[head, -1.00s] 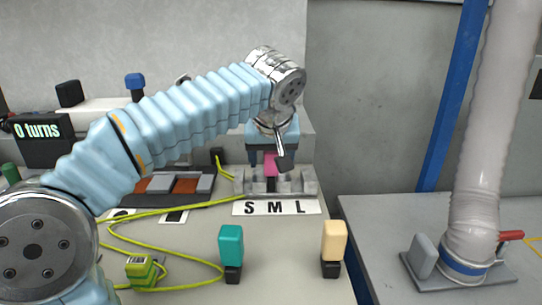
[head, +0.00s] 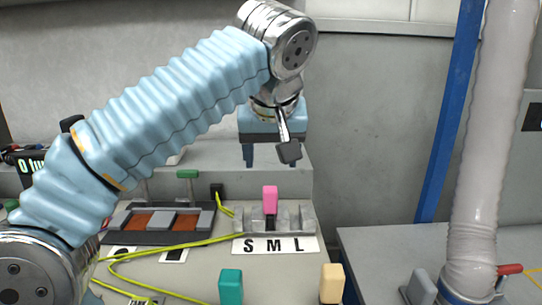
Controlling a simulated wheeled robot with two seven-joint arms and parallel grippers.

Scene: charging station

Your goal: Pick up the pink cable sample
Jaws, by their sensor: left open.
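The pink cable sample (head: 270,198) stands upright in the middle slot of the grey metal holder (head: 304,219), behind the letter M on the S M L label (head: 274,246). My left gripper (head: 270,158) is above the sample, with a clear gap between its fingertips and the sample's top. It points down, is open and holds nothing. A dark part of the wrist partly hides its right finger. My right gripper is not in view.
A teal block (head: 231,286) and a cream block (head: 332,284) stand at the front of the table. A yellow-green cable (head: 180,247) runs across the left side. A thick grey hose (head: 490,140) stands at the right.

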